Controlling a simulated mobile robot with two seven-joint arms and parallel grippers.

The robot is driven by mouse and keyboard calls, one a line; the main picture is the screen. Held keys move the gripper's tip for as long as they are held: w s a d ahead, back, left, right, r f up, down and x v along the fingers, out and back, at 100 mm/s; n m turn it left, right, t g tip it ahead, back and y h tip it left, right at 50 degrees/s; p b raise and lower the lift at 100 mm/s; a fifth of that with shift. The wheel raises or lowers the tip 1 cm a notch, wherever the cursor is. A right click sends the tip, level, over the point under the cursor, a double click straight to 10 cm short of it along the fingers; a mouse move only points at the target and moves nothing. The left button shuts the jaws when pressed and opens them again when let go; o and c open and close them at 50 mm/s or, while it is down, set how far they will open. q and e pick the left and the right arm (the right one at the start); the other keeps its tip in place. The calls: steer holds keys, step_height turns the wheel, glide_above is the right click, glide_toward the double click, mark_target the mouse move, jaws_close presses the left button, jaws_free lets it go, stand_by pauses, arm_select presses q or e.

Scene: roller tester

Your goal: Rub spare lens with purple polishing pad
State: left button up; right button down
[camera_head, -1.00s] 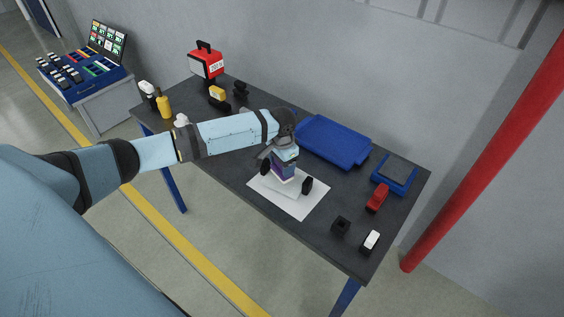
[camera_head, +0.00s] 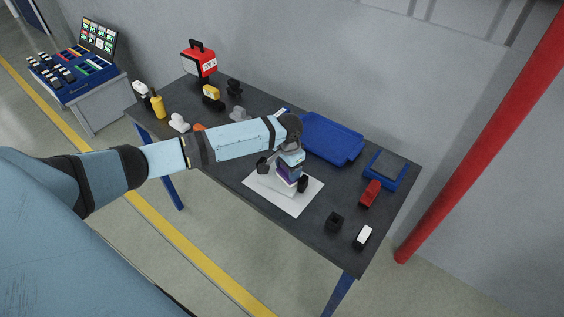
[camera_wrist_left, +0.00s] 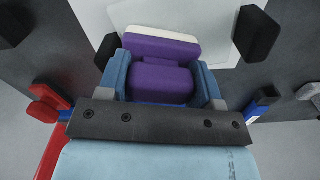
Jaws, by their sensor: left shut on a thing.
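My left gripper (camera_head: 289,168) is shut on the purple polishing pad (camera_head: 287,174), over the white sheet (camera_head: 295,206) at the table's front. In the left wrist view the purple pad (camera_wrist_left: 160,80) sits between the two blue-grey fingers. A pale, low piece (camera_head: 270,181), which looks like the spare lens, lies on the sheet under the pad between two black blocks (camera_head: 303,184). Its white edge (camera_wrist_left: 163,33) shows past the pad in the left wrist view. The pad appears to be on it; contact is hidden. My right gripper is not in view.
Behind the gripper lies a blue tray (camera_head: 331,138). To the right are a blue-framed grey pad (camera_head: 386,169), a red object (camera_head: 370,193), a black holder (camera_head: 334,221) and a white-topped black block (camera_head: 363,237). Bottles and small parts fill the table's left end.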

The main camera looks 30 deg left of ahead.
arm_select(q)
steer(key=shift+f+p, duration=0.1)
steer(key=shift+p, duration=0.4)
steer(key=shift+s+a+p, duration=0.15)
steer(key=shift+a+p, duration=0.75)
steer(key=shift+a, duration=1.15)
step_height(320, 180, up, 3)
steer(key=p, duration=0.4)
steer(key=shift+r, duration=0.2)
step_height(320, 180, up, 3)
steer(key=p, duration=0.3)
steer(key=shift+f, duration=0.15)
